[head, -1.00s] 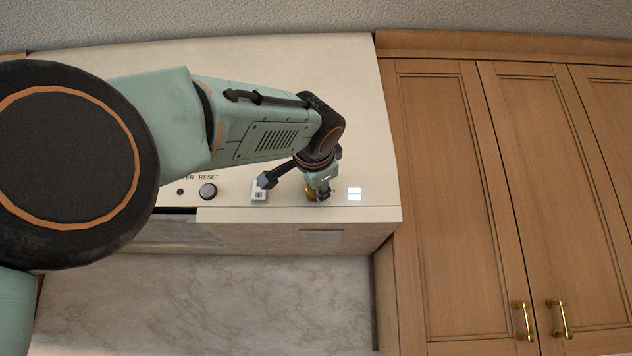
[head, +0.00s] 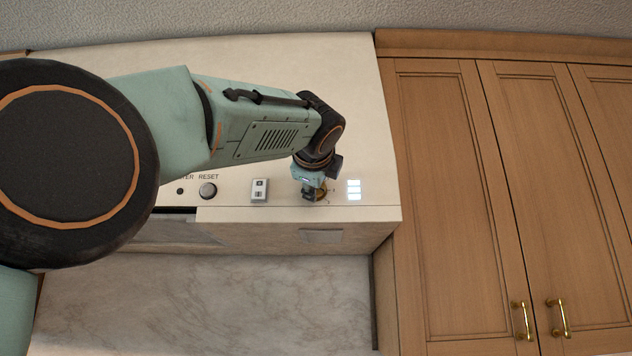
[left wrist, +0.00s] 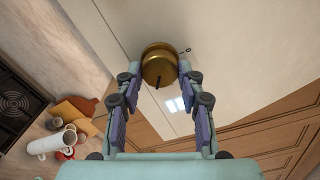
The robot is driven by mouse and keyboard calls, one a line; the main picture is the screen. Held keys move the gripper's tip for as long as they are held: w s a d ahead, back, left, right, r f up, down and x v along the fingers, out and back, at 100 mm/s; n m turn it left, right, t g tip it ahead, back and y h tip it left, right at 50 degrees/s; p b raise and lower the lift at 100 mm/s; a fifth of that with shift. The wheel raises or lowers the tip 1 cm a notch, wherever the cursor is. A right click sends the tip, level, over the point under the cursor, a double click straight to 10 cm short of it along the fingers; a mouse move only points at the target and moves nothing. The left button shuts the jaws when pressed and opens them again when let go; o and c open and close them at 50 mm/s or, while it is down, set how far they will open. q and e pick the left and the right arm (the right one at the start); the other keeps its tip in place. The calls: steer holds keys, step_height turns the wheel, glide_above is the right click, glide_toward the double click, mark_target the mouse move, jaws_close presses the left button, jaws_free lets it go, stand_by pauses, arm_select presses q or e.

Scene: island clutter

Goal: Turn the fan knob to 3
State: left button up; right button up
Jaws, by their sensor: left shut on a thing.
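The fan knob is a round brass knob with a dark pointer line (left wrist: 158,66) on the pale hood front. In the head view only a brass edge of the knob (head: 322,194) shows past my gripper. My left gripper (left wrist: 157,74) has a finger on each side of the knob and is shut on it. In the head view my left gripper (head: 314,192) covers most of the knob and its dial marks. Lit white bars (head: 354,189) glow to the right of the knob. My right gripper is not in view.
A small rocker switch (head: 259,190) and a black RESET button (head: 208,191) sit left of the knob. Wooden cabinets (head: 455,200) stand to the right. The left wrist view shows a white cylinder (left wrist: 52,142) and other clutter beside a dark cooktop (left wrist: 15,105).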

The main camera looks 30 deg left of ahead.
arm_select(q)
steer(key=shift+s+r+m, duration=0.1)
steer(key=shift+r+m, duration=0.15)
steer(key=shift+m, duration=0.85)
steer(key=shift+r, duration=0.1)
steer(key=o, duration=1.2)
steer(key=shift+w+a+f, duration=0.15)
steer(key=shift+w+f, duration=0.05)
steer(key=shift+f, duration=0.05)
steer(key=shift+s, duration=0.15)
